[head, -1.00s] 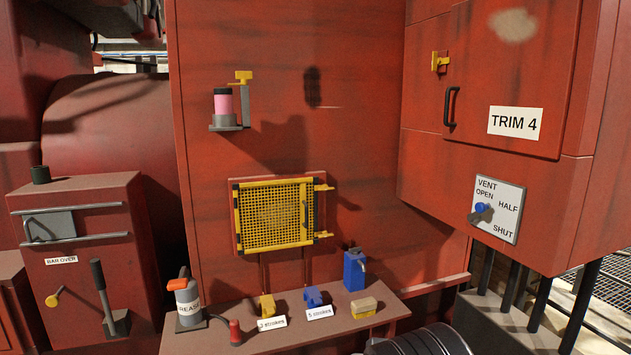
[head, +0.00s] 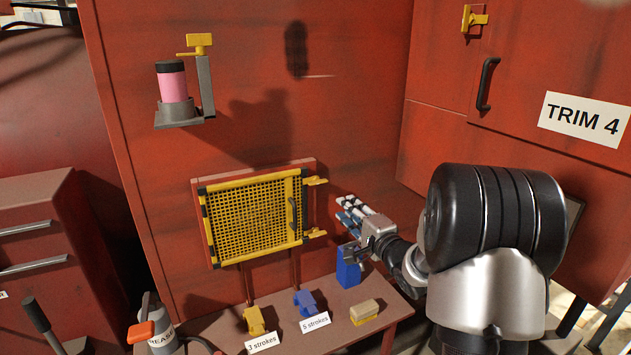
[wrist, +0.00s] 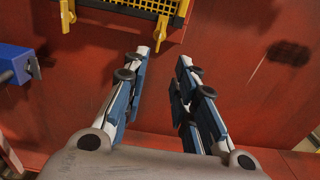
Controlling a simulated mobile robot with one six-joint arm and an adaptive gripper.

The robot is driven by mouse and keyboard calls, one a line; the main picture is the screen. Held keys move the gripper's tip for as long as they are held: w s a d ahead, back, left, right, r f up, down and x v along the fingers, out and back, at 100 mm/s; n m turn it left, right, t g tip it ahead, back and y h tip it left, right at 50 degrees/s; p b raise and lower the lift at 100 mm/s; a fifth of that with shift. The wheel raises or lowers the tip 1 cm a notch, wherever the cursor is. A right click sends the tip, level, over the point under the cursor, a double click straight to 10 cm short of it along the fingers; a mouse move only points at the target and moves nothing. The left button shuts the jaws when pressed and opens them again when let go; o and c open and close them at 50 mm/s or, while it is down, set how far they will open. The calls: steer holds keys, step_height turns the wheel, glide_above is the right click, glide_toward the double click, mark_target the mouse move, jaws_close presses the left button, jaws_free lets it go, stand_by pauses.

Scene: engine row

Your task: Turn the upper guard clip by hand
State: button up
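The upper guard clip (head: 316,181) is a small yellow tab at the upper right corner of the yellow mesh guard (head: 250,218). In the wrist view, what looks like the same clip (wrist: 160,32) hangs from the guard's edge, just beyond the fingertips. The lower clip (head: 316,234) sits at the guard's lower right corner and sticks out to the right. My gripper (head: 345,211) is to the right of the guard, apart from both clips. In the wrist view my gripper (wrist: 163,62) is open, with nothing between its fingers.
Several smaller parts, including a yellow block (head: 255,320) and a blue block (head: 306,303), sit on the bench. A pink canister (head: 173,88) is mounted on the wall.

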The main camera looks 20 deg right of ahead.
mark_target(319, 183)
steer(key=w, duration=0.5)
steer(key=w+b, duration=0.1)
steer(key=w, duration=1)
steer(key=shift+a+b, duration=0.3)
steer(key=shift+a, duration=0.05)
steer(key=shift+c, duration=0.2)
jaws_close()
